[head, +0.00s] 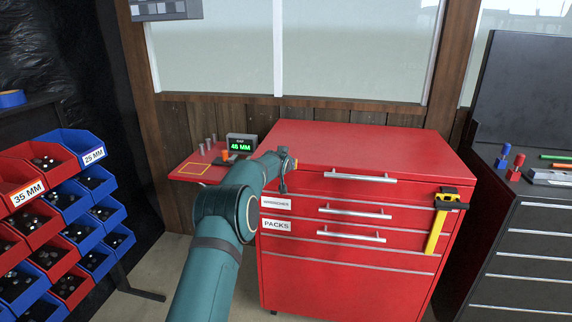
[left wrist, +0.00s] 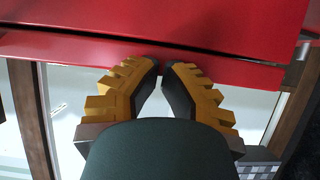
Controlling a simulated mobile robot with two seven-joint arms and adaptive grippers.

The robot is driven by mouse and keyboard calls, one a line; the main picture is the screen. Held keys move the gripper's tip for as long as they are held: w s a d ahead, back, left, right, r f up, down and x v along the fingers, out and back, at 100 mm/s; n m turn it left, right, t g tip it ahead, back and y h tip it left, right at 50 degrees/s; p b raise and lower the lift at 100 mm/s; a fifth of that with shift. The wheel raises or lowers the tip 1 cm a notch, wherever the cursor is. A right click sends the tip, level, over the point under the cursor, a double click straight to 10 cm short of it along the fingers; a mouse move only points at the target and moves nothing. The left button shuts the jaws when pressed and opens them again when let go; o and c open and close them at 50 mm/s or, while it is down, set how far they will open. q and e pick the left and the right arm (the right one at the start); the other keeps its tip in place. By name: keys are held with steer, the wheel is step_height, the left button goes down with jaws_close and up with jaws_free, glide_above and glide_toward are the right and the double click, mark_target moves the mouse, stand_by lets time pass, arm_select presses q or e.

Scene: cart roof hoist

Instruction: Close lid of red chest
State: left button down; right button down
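The red chest (head: 340,275) stands in the middle of the head view. Its red lid (head: 375,145) lies low and nearly flat over the top; I cannot tell whether it is fully seated. A silver handle (head: 360,177) runs along the upper front. My left gripper (head: 293,163) is at the chest's upper left front, mostly hidden by my own wrist. In the left wrist view, its yellow-backed fingers (left wrist: 163,68) are nearly together with nothing visible between them, at a red edge beside a dark seam (left wrist: 150,48). Contact is unclear. My right gripper is out of view.
A red side shelf (head: 200,166) with a green-lit display (head: 241,146) sits left of the chest. Blue and red bins (head: 65,205) stand at far left. A dark drawer cabinet (head: 520,240) is close on the right. A yellow-black tool (head: 440,220) hangs on the chest front.

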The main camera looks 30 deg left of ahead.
arm_select(q)
step_height(320, 180, up, 5)
steer(key=p, duration=0.2)
steer(key=s+d+f+b, duration=0.1)
steer(key=s+f, duration=0.3)
steer(key=s, duration=0.5)
steer(key=shift+d+b, duration=0.35)
steer(key=shift+d, duration=0.45)
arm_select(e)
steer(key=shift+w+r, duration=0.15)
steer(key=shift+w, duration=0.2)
arm_select(q)
steer(key=shift+f, duration=0.2)
